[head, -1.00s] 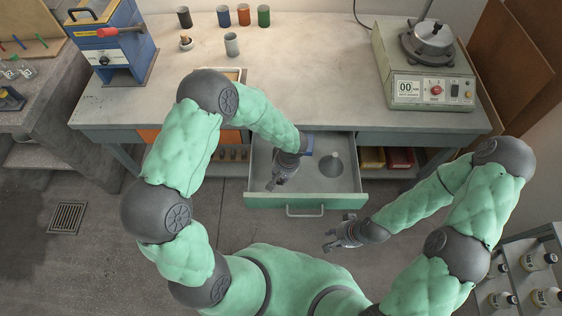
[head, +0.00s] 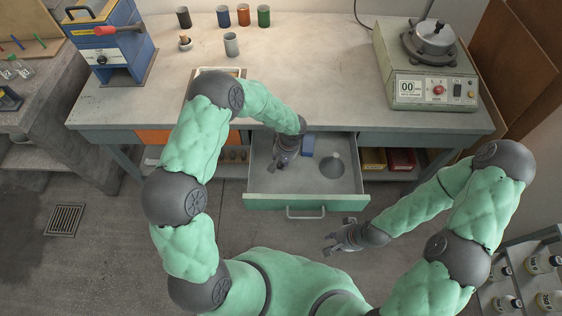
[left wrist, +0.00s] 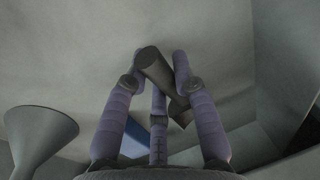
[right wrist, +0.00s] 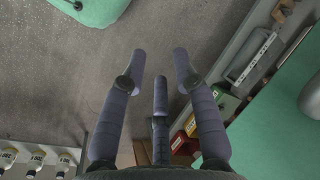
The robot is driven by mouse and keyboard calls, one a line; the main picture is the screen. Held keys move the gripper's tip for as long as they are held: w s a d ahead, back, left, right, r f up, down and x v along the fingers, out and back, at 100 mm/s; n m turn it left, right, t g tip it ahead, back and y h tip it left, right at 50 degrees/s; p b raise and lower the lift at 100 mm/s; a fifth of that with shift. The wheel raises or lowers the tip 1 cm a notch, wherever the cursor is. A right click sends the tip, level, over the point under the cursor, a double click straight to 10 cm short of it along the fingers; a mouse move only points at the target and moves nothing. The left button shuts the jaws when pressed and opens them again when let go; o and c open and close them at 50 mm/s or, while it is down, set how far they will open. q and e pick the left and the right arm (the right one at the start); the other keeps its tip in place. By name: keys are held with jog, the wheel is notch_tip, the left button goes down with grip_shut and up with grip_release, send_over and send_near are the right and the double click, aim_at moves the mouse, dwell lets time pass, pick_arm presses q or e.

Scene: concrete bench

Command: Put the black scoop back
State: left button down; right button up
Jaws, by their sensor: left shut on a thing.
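The black scoop (left wrist: 158,70) shows in the left wrist view as a dark, tilted cylindrical piece between the fingers. Its far end is partly hidden. My left gripper (left wrist: 160,66) is shut on it. In the head view my left gripper (head: 281,163) points down inside the open drawer (head: 348,184), left of the grey funnel and the blue block; the scoop is too small to make out there. My right gripper (head: 328,243) hangs empty in front of the drawer, over the floor. In the right wrist view its fingers (right wrist: 158,62) are spread apart.
A grey funnel (head: 332,164) and a blue block (head: 308,146) lie in the drawer. On the bench (head: 310,90) stand several cups, a mortar (head: 185,43), a shallow tray (head: 236,73) and a grey-green device (head: 428,75). A bottle rack (head: 520,280) is at lower right.

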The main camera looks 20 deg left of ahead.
pick_arm(q)
jog(key=shift+f, duration=0.15)
jog(key=c, duration=1)
grip_release()
jog(key=shift+r, duration=0.4)
jog(key=r+p, duration=0.1)
jog(key=r, duration=0.2)
jog(key=d+r+p, duration=0.1)
jog(key=r, duration=0.3)
jog(key=d+r+p, duration=0.1)
jog(key=r, duration=0.3)
jog(key=shift+r+p, duration=0.2)
jog(key=shift+p, duration=0.1)
